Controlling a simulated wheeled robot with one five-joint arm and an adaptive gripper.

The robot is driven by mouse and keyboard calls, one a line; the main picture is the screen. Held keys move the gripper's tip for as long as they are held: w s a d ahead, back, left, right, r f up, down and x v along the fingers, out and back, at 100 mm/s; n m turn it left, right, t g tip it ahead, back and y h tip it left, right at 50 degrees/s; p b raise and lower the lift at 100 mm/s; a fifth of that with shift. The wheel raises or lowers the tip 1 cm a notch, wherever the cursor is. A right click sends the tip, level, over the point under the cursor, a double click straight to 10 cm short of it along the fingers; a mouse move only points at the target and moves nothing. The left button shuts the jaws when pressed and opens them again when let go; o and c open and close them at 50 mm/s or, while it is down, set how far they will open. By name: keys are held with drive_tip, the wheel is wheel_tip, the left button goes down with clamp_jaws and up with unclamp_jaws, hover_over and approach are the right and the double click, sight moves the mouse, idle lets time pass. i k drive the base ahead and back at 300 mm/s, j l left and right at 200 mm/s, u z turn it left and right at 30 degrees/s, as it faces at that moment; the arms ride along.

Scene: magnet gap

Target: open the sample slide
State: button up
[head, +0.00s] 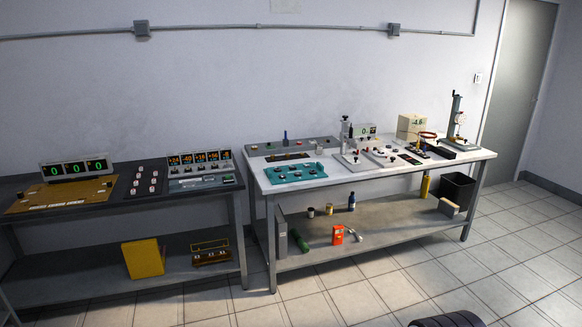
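I cannot tell for sure which part is the sample slide; the instruments are small from here. The white table (335,180) carries a grey instrument (346,136) with an upright column, next to a small unit with a green digit (365,130). Flat pale devices (385,157) with dark and red knobs lie in front of it. At the right end are a red ring (428,135) on a stand and a tall dark stand (455,115). My gripper is not in view.
The dark bench (120,208) at left holds digit displays (75,168). A teal board (295,172) lies on the white table's left part. Lower shelves hold a yellow box (143,258) and bottles. A black bin (457,190) stands at right.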

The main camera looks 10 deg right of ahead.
sight(430, 142)
drive_tip(key=i, duration=0.8)
drive_tip(key=i+j+z, duration=0.15)
drive_tip(key=i, duration=0.7)
drive_tip(key=i+j, duration=0.15)
drive_tip(key=i, duration=0.65)
drive_tip(key=z, duration=1.4)
